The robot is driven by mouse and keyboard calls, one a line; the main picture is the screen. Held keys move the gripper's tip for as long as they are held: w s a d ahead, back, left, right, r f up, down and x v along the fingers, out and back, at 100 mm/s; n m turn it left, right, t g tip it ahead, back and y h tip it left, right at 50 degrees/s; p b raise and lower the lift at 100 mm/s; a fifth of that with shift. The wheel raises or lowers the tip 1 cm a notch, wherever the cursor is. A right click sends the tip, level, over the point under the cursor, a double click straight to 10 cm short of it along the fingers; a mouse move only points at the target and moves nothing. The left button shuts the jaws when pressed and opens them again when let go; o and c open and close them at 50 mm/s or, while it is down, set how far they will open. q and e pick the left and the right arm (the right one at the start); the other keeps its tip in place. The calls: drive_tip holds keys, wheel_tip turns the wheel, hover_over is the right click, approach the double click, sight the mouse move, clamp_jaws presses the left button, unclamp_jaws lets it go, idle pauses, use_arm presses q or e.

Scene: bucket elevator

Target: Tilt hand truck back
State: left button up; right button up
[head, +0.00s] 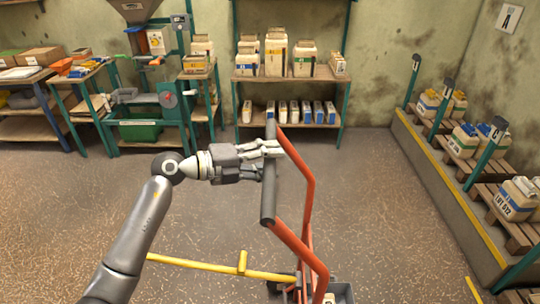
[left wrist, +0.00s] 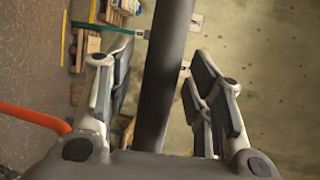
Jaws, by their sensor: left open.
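The hand truck has an orange tube frame (head: 311,195) and a dark grey grip bar (head: 268,203). It stands in the lower middle of the head view, its lower part cut off by the picture's edge. My left gripper (head: 272,157) is at the upper part of the grip bar, coming from the left. In the left wrist view the grip bar (left wrist: 165,75) runs between the spread fingers (left wrist: 160,85). The fingers are open, with a gap showing on the bar's right side. My right gripper is not in view.
A yellow bar (head: 205,266) with a short upright crosses low behind the truck. Shelves with bags (head: 290,77) stand at the back. A kerbed rack of pallets and bags (head: 450,190) lines the right. Floor between is mostly clear.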

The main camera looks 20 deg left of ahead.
use_arm(q)
drive_tip(key=shift+w+d, duration=0.15)
drive_tip(key=shift+d, duration=0.05)
clamp_jaws()
drive_tip(key=shift+f, duration=0.1)
